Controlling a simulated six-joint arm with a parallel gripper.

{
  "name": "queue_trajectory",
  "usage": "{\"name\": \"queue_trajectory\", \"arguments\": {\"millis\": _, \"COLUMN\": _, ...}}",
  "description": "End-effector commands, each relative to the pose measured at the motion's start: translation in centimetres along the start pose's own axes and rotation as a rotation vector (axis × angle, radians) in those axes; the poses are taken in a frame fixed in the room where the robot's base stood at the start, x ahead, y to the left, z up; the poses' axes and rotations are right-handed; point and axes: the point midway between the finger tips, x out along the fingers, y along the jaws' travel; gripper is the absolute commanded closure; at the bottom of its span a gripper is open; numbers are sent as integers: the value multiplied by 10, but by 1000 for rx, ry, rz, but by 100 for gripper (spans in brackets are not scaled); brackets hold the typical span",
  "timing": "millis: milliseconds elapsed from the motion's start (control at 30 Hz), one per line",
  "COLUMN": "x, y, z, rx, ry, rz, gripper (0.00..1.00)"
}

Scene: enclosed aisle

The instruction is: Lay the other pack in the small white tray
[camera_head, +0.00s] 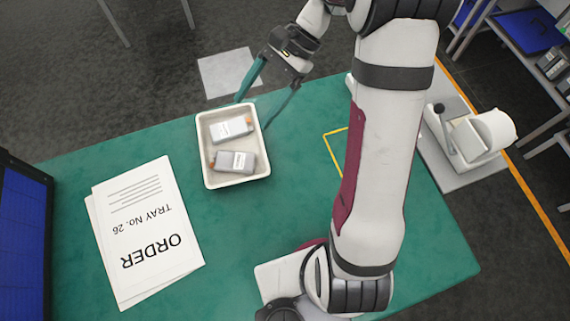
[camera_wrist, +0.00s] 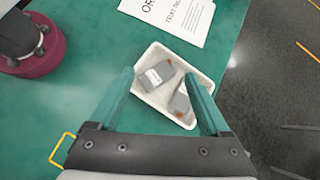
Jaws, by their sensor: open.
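The small white tray (camera_head: 207,178) stands on the green table, and it also shows in the wrist view (camera_wrist: 150,57). Two grey packs with white labels and orange-brown ends lie in it. One pack (camera_head: 232,129) lies toward the back and the other pack (camera_head: 241,162) toward the front. In the wrist view, one pack (camera_wrist: 165,69) lies at the left and the other (camera_wrist: 181,103) is at the right, partly beside a finger. My gripper (camera_head: 266,114) is open, its two green fingers spread at the tray's back right. Nothing shows between the fingers, and both packs look apart from them.
Order sheets (camera_head: 142,235) lie left of the tray. A yellow outline (camera_head: 334,160) marks the table right of the tray, partly hidden by my arm. A white device with a lever (camera_head: 480,135) stands at the right. A dark blue screen (camera_head: 22,240) is at the left edge.

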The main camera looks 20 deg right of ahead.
Motion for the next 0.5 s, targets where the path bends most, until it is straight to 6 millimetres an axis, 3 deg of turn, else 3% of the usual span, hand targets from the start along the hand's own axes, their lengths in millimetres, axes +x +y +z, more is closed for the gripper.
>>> {"name": "queue_trajectory", "arguments": {"millis": 33, "x": -3, "y": 20, "z": 36, "rx": -91, "ry": 86, "rz": 48, "gripper": 19}}
{"name": "queue_trajectory", "arguments": {"millis": 100, "x": -1, "y": 57, "z": 73, "rx": -220, "ry": 212, "rz": 119, "gripper": 19}}
{"name": "queue_trajectory", "arguments": {"millis": 200, "x": 7, "y": 112, "z": 103, "rx": -389, "ry": 373, "rz": 197, "gripper": 19}}
{"name": "queue_trajectory", "arguments": {"millis": 333, "x": 18, "y": 160, "z": 110, "rx": -540, "ry": 513, "rz": 252, "gripper": 19}}
{"name": "queue_trajectory", "arguments": {"millis": 500, "x": 23, "y": 179, "z": 108, "rx": -603, "ry": 573, "rz": 274, "gripper": 19}}
